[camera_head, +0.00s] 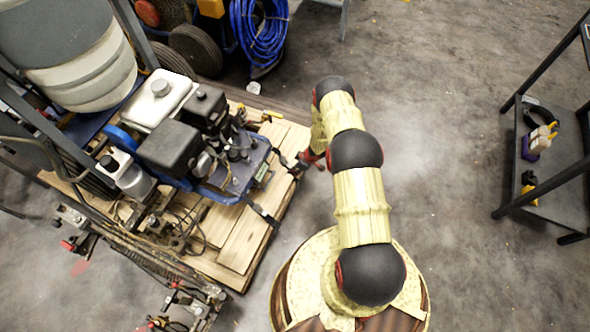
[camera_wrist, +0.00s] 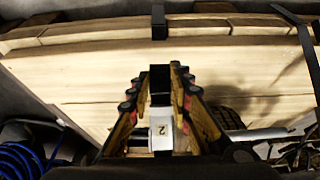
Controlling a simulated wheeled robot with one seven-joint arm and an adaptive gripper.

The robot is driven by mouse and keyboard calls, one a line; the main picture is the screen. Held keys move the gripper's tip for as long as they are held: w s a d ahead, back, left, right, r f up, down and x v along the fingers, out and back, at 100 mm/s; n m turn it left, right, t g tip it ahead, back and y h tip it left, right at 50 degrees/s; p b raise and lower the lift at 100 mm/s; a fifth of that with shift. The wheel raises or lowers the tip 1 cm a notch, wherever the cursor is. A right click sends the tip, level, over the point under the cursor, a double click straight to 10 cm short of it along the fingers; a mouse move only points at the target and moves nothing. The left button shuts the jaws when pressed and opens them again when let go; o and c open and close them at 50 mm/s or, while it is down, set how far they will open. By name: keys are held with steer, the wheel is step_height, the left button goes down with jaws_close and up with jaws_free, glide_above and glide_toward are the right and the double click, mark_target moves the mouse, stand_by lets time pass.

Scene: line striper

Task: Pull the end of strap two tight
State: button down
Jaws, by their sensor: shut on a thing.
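Strap two shows in the wrist view as a black band (camera_wrist: 159,22) over the wooden edge of the pallet, with a dark strap end (camera_wrist: 160,78) between my fingers. A white tag (camera_wrist: 162,140) marked "2" sits between the fingers, nearer the camera. My gripper (camera_wrist: 160,88) is shut on the strap end, its fingers on both sides. In the head view my gripper (camera_head: 308,160) is beside the right edge of the pallet (camera_head: 240,245), near the striper machine (camera_head: 170,145). Whether the strap between band and fingers is taut cannot be told.
Another black strap (camera_wrist: 304,50) crosses the pallet at the right of the wrist view. A coiled blue hose (camera_head: 258,30) and wheels lie at the top of the head view. A dark shelf cart (camera_head: 560,200) stands at the far right. The concrete floor between is clear.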

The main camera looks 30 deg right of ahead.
step_height(320, 180, down, 6)
steer(key=s+d, duration=0.2)
steer(key=shift+s+f, duration=0.2)
steer(key=shift+s, duration=0.15)
steer(key=c, duration=1.6)
jaws_free()
steer(key=o, duration=0.4)
steer(key=shift+r, duration=0.1)
steer(key=p+v, duration=0.3)
steer(key=v, duration=0.3)
steer(key=shift+s+d+r+p, duration=0.15)
steer(key=shift+s+r+p, duration=0.05)
steer(key=shift+r+p, duration=0.15)
